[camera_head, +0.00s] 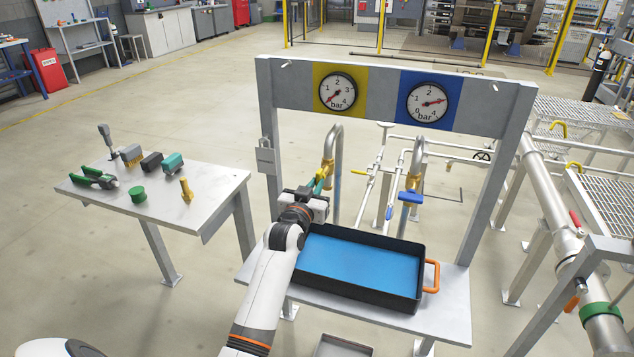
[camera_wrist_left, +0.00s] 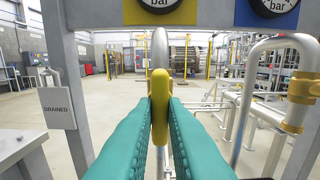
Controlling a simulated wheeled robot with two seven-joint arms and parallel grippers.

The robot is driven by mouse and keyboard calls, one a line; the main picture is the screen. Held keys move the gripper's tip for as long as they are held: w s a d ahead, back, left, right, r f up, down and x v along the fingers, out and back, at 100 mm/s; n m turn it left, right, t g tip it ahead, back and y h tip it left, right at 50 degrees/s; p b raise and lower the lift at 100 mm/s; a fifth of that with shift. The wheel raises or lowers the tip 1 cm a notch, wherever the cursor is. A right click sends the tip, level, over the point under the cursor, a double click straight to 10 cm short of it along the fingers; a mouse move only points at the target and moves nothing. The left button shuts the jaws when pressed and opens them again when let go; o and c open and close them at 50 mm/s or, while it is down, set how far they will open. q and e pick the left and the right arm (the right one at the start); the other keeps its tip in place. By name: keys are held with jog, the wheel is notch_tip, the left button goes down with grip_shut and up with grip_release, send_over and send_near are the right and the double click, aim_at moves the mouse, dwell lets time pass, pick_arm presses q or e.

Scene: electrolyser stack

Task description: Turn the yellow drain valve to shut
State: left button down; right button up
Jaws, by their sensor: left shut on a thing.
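The yellow drain valve handle (camera_wrist_left: 159,105) stands upright in the middle of the left wrist view, in front of a grey bent pipe (camera_wrist_left: 160,50). My left gripper (camera_wrist_left: 159,125) is shut on it, one teal finger pressed to each side. In the head view my left gripper (camera_head: 321,183) is at the left pipe under the yellow-backed gauge (camera_head: 337,92), and the yellow valve (camera_head: 327,170) is partly hidden behind it. The handle's exact turn angle is hard to tell. My right gripper is not in view.
A black tray with a blue floor (camera_head: 360,265) lies below the pipes. A blue-handled valve (camera_head: 411,196) is on the right pipe. Frame posts stand on both sides; a tag reading DRAINED (camera_wrist_left: 56,103) hangs left. A side table (camera_head: 215,185) holds several small parts.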

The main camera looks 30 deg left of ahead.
pick_arm(q)
jog(key=m+p, duration=0.1)
jog(key=m, duration=0.1)
jog(key=shift+r+m, duration=0.1)
jog(key=shift+m, duration=0.3)
jog(key=shift+m+p, duration=0.4)
jog(key=shift+m, duration=0.6)
jog(key=shift+m+p, duration=0.45)
jog(key=shift+m, duration=1.75)
